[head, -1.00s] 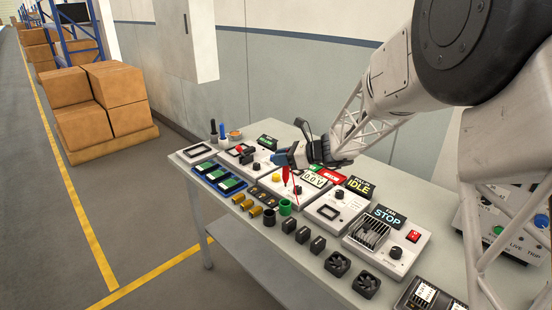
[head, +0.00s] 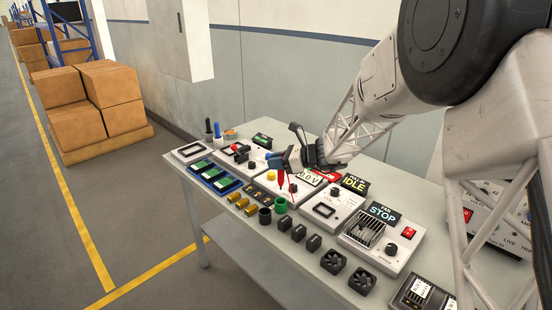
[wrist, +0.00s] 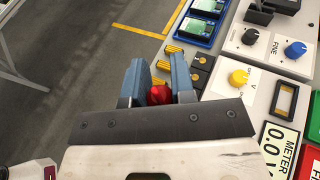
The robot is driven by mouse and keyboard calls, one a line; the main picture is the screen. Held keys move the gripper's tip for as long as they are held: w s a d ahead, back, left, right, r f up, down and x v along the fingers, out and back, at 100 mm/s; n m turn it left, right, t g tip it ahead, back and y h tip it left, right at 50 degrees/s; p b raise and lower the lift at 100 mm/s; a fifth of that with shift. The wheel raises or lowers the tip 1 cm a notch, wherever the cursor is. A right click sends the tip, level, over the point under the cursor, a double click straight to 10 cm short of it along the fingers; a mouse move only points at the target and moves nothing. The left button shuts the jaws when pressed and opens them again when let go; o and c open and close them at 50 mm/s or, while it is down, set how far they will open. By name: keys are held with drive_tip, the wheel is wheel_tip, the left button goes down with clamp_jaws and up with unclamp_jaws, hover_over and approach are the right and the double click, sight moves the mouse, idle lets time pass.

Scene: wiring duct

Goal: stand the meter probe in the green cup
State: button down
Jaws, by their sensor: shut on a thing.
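The red meter probe (head: 283,178) hangs from my gripper (head: 279,162) over the panels, roughly upright with a slight tilt. My gripper is shut on its upper part. In the wrist view, the red probe (wrist: 160,94) shows between the two blue-grey fingers (wrist: 160,82); its lower end is hidden there. The green cup (head: 281,205) stands on the table in front of the panels, close below the probe in the head view. The probe looks to be outside the cup, above and behind it. The green cup is not visible in the wrist view.
A black cup (head: 265,216) stands left of the green cup, with brass cylinders (head: 250,210) further left. Black blocks (head: 298,233) and fans (head: 333,262) lie to the right. Behind are the meter panel and an IDLE sign (head: 355,183). The table's front edge is close.

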drive_tip(key=shift+f, duration=3.3)
drive_tip(key=c, duration=0.9)
unclamp_jaws()
drive_tip(key=shift+v, duration=3.9)
